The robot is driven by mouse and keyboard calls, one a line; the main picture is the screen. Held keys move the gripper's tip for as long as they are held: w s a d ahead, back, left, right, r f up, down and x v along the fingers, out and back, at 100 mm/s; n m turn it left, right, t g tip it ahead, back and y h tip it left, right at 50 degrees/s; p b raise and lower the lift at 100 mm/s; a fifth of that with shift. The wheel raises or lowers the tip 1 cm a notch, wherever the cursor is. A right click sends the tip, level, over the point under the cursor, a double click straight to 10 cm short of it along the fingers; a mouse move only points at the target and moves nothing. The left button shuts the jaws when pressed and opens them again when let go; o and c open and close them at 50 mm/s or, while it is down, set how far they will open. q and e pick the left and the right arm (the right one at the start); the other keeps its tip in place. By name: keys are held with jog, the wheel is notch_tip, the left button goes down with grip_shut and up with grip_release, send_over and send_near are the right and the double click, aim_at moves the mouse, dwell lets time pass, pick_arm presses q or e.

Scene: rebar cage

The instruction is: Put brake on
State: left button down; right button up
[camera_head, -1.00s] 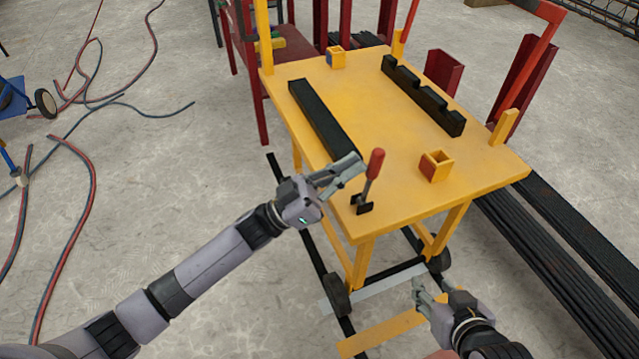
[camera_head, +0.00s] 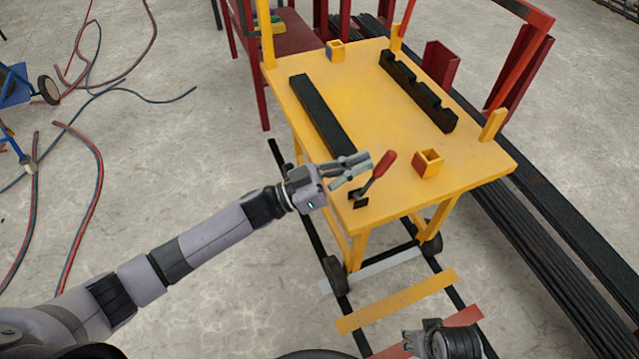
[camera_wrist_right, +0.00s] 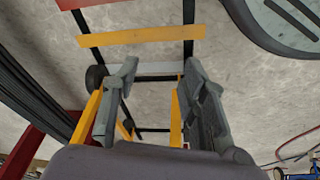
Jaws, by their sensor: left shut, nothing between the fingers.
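The brake lever (camera_head: 380,172) has a red handle and a black base (camera_head: 358,199). It stands at the near left corner of the yellow cart's top (camera_head: 410,195). The lever leans to the right. My left gripper (camera_head: 364,164) is shut and empty, just left of the red handle. I cannot tell whether its fingertips touch the handle. My right gripper (camera_head: 408,343) is low, in front of the cart, partly hidden by its own wrist. In the right wrist view its fingers (camera_wrist_right: 160,72) are apart with nothing between them.
A black bar (camera_head: 322,115) and a notched black rack (camera_head: 418,90) lie on the cart top. Small open boxes (camera_head: 428,163) and (camera_head: 336,51) stand there too. Long dark bars (camera_head: 560,220) lie at right. Red and blue hoses (camera_head: 90,190) cross the floor at left.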

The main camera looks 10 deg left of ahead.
pick_arm(q)
jog(key=shift+w+d+r+y+p, duration=0.15)
jog(key=shift+d+y+p, duration=0.15)
jog(key=shift+p, duration=0.3)
jog(key=shift+w+d+f+y+p, duration=0.15)
jog(key=shift+y+p, duration=0.15)
jog(key=shift+p, duration=0.3)
pick_arm(e)
jog(key=s+f, duration=0.4)
jog(key=f, duration=0.6)
jog(key=shift+d+g, duration=0.25)
jog(key=shift+g, duration=0.05)
pick_arm(q)
jog(key=v, duration=1.2)
